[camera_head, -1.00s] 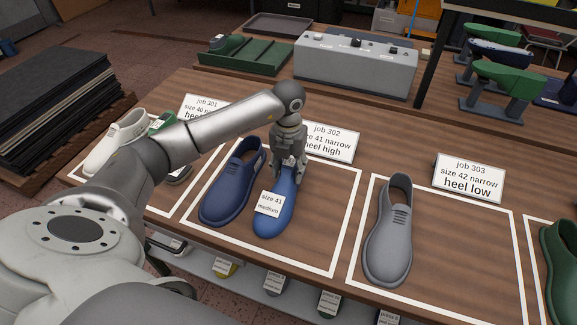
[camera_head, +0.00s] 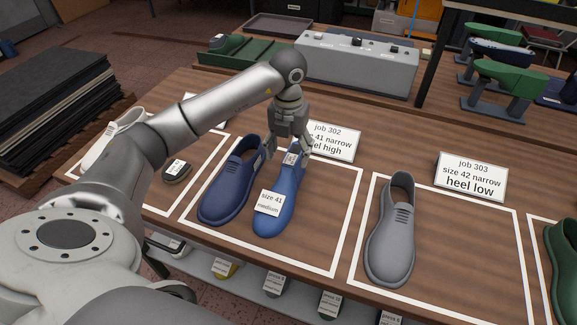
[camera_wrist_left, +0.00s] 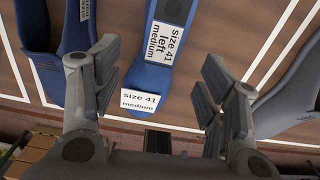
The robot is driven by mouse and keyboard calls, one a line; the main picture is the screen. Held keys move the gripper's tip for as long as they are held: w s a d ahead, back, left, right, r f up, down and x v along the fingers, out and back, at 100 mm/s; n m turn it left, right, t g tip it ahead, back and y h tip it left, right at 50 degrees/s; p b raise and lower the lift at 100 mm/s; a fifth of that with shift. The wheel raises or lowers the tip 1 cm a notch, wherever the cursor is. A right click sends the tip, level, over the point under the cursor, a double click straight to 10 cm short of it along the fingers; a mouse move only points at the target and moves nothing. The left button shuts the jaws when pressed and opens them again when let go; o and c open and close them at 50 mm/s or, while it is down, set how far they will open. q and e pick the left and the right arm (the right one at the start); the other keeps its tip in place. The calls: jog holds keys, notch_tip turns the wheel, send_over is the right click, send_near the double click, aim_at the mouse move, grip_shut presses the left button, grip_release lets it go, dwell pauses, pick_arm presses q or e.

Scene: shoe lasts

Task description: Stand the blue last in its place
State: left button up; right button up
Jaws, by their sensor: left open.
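The blue last (camera_head: 278,205) lies in the white-outlined place of job 302, just right of a dark blue shoe (camera_head: 228,190). It bears a white "size 41 medium" tag (camera_head: 270,203) and a "Size 41 left medium" label (camera_wrist_left: 168,45) in the left wrist view. My left gripper (camera_head: 288,153) is open just above the last's upper end. In the left wrist view my two fingers (camera_wrist_left: 160,75) are wide apart, with the last between and beyond them and a gap on each side. My right gripper is not in view.
The job 302 sign (camera_head: 333,141) reads "41 narrow, heel high", partly hidden by my gripper. A grey shoe (camera_head: 390,235) stands in the job 303 place at right. A small dark tagged piece (camera_head: 176,170) lies at left. A grey control box (camera_head: 355,68) stands behind.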

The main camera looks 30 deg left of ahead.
pick_arm(q)
notch_tip(320, 180, up, 6)
jog(key=b, duration=0.1)
jog(key=shift+r, duration=0.2)
notch_tip(320, 180, up, 4)
jog(key=p, duration=0.3)
jog(key=shift+r, duration=0.25)
dwell(0.3)
jog(key=s+d, duration=0.2)
jog(key=s, duration=0.8)
jog(key=s+d+b, duration=0.1)
jog(key=s+d, duration=0.2)
jog(key=s, duration=0.8)
jog(key=shift+s, duration=0.25)
jog(key=shift+d, duration=0.1)
